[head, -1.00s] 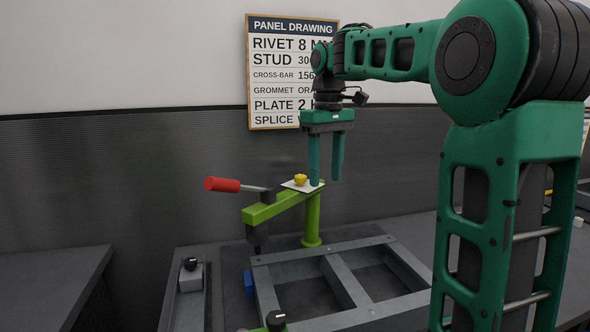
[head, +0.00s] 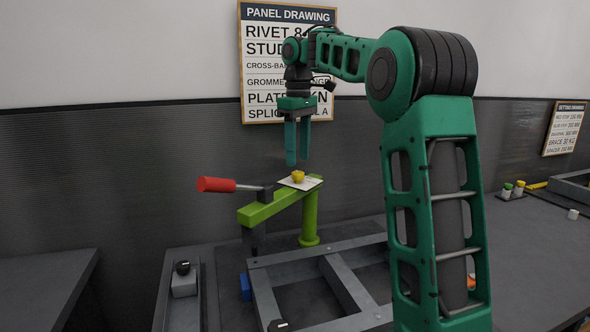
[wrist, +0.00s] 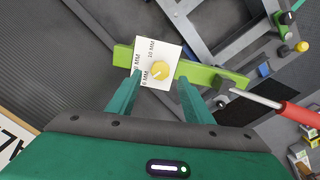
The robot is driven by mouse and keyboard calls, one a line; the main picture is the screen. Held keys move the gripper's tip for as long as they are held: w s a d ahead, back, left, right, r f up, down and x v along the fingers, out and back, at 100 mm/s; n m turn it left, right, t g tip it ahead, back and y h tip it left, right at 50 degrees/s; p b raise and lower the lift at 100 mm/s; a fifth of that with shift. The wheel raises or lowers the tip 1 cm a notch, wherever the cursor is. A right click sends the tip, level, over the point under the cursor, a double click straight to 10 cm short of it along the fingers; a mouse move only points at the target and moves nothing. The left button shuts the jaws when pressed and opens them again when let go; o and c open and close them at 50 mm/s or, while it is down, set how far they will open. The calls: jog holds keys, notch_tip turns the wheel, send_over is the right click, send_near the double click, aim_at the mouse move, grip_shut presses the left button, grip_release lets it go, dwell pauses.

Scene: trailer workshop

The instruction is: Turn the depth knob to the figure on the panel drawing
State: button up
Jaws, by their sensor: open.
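The yellow depth knob (head: 298,176) sits on a white dial plate (head: 310,183) on top of the green press arm (head: 270,207). In the wrist view the knob (wrist: 159,69) shows between my fingers, with MM figures printed around it on the plate. Which figure its mark points to is too small to tell. My gripper (head: 297,164) is open and empty, pointing down just above the knob. The panel drawing (head: 289,60) hangs on the wall behind. Its RIVET line begins with 8, and my arm covers part of its text.
A red-handled lever (head: 216,185) sticks out left of the press arm. A grey frame (head: 325,270) lies below on the bench. The bench at right is mostly clear.

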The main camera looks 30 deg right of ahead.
aim_at(298, 172)
jog(key=shift+f, duration=2.2)
jog(key=c, duration=1.1)
